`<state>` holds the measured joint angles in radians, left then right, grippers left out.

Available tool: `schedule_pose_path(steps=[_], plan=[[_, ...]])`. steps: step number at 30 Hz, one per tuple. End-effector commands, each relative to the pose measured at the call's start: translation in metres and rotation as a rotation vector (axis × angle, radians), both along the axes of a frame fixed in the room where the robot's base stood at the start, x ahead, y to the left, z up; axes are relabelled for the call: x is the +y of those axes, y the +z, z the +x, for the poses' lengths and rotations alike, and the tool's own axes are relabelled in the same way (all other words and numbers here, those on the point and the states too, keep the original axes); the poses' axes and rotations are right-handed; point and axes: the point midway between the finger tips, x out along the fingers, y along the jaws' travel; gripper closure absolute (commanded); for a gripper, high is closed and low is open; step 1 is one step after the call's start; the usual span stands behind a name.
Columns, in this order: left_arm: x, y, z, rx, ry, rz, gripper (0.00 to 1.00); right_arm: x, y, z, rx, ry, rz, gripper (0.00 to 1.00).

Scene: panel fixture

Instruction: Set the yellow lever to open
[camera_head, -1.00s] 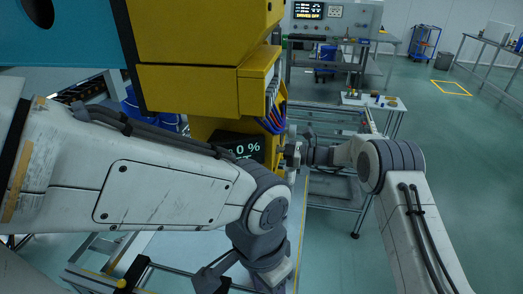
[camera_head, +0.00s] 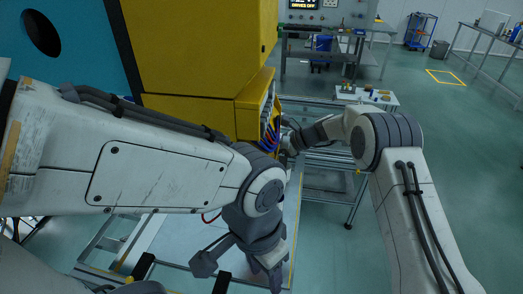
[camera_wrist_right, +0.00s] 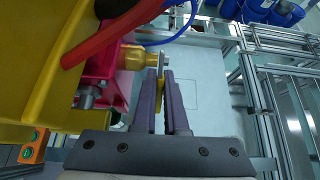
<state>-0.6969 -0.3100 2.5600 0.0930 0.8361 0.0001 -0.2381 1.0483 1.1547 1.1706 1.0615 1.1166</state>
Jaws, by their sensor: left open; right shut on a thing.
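The yellow lever (camera_wrist_right: 160,97) shows in the right wrist view as a narrow yellow strip between the two fingers of my right gripper (camera_wrist_right: 166,100), which is shut on it. Next to it are a brass-coloured valve body (camera_wrist_right: 138,57) and a pinkish-red bracket (camera_wrist_right: 97,52). In the head view my right gripper (camera_head: 289,143) is at the right side of the yellow cabinet (camera_head: 200,50), and the lever is hidden there. My left gripper (camera_head: 238,268) is open and empty above the low bench, apart from the cabinet.
Red and blue hoses (camera_wrist_right: 105,38) run close above the valve. Blue and red cables (camera_head: 271,130) hang at the cabinet's side. A metal frame rack (camera_head: 330,180) stands right of the bench. A small table (camera_head: 365,95) with small items is behind it.

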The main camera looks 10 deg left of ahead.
Motion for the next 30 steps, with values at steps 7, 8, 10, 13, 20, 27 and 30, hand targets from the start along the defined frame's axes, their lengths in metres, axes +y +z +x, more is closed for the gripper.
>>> schedule_pose_path(steps=[7, 8, 10, 13, 20, 27, 30], plan=[[0.0000, 0.0043, 0.0000, 0.000, 0.000, 0.000, 0.50, -0.0007, 0.0011, 0.0005, 0.000, -0.001, -0.023, 1.00], [0.0000, 0.0043, 0.0000, 0.000, 0.000, 0.000, 0.50, -0.0008, 0.0010, 0.0006, 0.000, -0.001, -0.023, 1.00], [0.0000, 0.0041, 0.0000, 0.000, 0.000, 0.000, 0.50, -0.0007, 0.0009, 0.0006, -0.001, -0.001, -0.023, 1.00], [0.0000, 0.0040, 0.0000, 0.000, 0.000, 0.000, 0.50, -0.0006, 0.0009, 0.0006, -0.001, -0.001, -0.023, 1.00], [0.0000, 0.0040, 0.0000, 0.000, 0.000, 0.000, 0.50, -0.0004, 0.0009, 0.0004, -0.001, -0.001, -0.022, 0.60], [0.0000, 0.0037, 0.0000, 0.000, 0.000, 0.000, 0.50, -0.0007, 0.0009, 0.0003, 0.000, 0.000, -0.022, 0.60], [0.0000, 0.0011, -0.0001, 0.000, 0.000, 0.000, 0.50, -0.0055, 0.0034, 0.0008, -0.002, -0.001, -0.022, 0.60]])
